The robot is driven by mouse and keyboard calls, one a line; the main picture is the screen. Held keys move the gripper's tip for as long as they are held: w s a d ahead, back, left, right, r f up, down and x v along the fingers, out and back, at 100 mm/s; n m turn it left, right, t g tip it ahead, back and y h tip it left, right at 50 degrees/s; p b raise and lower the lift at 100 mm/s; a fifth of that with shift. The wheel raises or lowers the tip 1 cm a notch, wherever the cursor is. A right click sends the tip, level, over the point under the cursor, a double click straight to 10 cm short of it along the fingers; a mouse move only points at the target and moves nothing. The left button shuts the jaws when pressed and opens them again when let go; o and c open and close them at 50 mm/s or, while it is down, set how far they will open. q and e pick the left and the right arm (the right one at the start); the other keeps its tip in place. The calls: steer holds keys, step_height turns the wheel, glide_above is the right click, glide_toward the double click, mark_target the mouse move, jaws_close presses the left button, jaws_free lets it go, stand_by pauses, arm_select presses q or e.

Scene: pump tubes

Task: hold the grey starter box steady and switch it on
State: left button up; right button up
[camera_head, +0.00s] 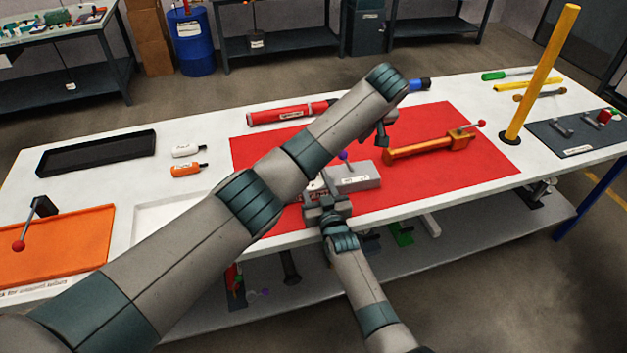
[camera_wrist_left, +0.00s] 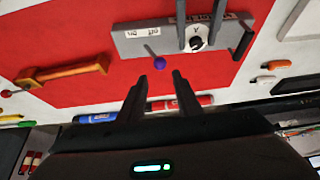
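The grey starter box (camera_head: 358,178) lies on the red mat (camera_head: 470,160), partly hidden by my grippers and left arm. In the left wrist view the grey starter box (camera_wrist_left: 150,42) shows white labels, a round white dial with a black centre (camera_wrist_left: 196,43), and a purple ball (camera_wrist_left: 158,62). The purple ball (camera_head: 343,155) also shows in the head view. My left gripper (camera_head: 382,138) is above and beyond the box, open and empty, its tips (camera_wrist_left: 168,76) apart near the purple ball. My right gripper (camera_head: 324,200) is at the box's near left part; its spread fingers (camera_wrist_left: 200,25) flank the dial.
An orange tool with a red-ball lever (camera_head: 430,147) lies right of the box. A yellow post (camera_head: 540,75) stands at the table's right. A red cylinder (camera_head: 290,112) lies at the back. Small bottles (camera_head: 186,169) and a black tray (camera_head: 97,163) are at left.

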steer(key=shift+c, duration=0.6)
jaws_close()
arm_select(q)
steer(key=shift+w+a+f, duration=0.1)
steer(key=shift+w, duration=0.05)
jaws_close()
steer(key=w+a+f+m+t+h, duration=0.5)
steer(key=a+f+m, duration=0.15)
steer(key=a, duration=0.35)
steer(key=s+a+m+h, duration=0.2)
steer(key=s+m+h, duration=0.1)
steer(key=s, duration=0.4)
steer(key=s+a+m+t+h, duration=0.1)
steer(key=s+a+m+h, duration=0.1)
steer(key=s+m+h, duration=0.2)
steer(key=s, duration=0.2)
steer(key=shift+s+f, duration=0.2)
steer(key=shift+s, duration=0.15)
